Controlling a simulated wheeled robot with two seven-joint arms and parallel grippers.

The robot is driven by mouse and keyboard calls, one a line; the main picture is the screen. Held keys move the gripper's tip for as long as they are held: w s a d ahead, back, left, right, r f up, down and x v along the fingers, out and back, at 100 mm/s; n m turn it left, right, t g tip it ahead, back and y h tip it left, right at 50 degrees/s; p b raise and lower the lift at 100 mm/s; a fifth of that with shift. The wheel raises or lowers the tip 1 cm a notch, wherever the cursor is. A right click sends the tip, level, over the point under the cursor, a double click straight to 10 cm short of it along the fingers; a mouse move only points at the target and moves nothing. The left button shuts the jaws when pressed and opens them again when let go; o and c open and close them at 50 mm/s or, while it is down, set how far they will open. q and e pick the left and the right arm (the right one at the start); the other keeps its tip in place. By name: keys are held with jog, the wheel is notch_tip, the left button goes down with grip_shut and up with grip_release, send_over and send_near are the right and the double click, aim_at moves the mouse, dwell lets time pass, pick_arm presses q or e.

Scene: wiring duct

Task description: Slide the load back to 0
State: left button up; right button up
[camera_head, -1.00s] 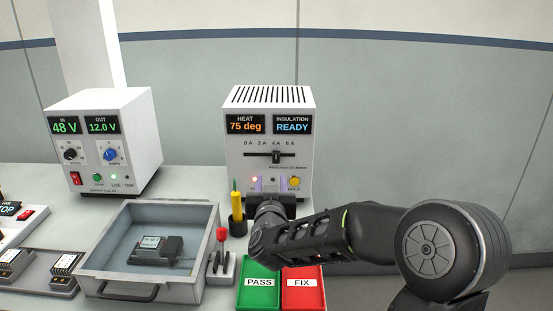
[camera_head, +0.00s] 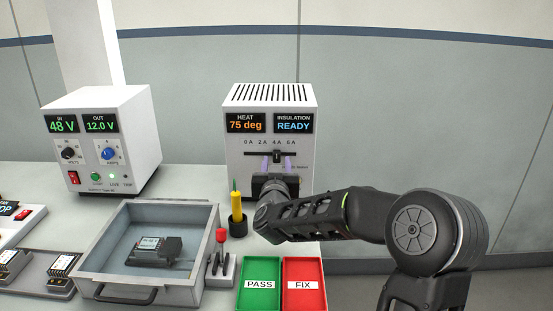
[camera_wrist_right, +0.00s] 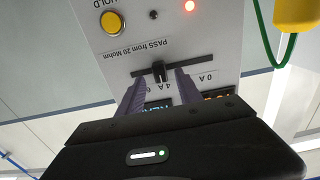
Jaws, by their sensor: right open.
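The white load box (camera_head: 236,200) has a scale from 0 A to 6 A on its front. Its dark slider knob (camera_head: 277,156) stands on the horizontal slot at about 4 A. The knob also shows in the right wrist view (camera_wrist_right: 160,71). My right gripper (camera_head: 277,164) is open at the box's front, below the slot. In the right wrist view its two purple fingers (camera_wrist_right: 158,80) stand apart, one on each side of the knob. Contact cannot be told. My left gripper is not in view.
The box displays read HEAT 75 deg and INSULATION READY. A green PASS tray (camera_head: 258,300) and red FIX tray (camera_head: 303,300) lie below my right arm. A yellow-handled tool in a black cup (camera_head: 237,222) and a red-knobbed lever (camera_head: 221,236) stand left. A grey drawer (camera_head: 110,240) holds a module.

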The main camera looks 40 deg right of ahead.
aim_at(277, 157)
jog(key=shift+x, duration=1.2)
grip_shut()
dwell(0.6)
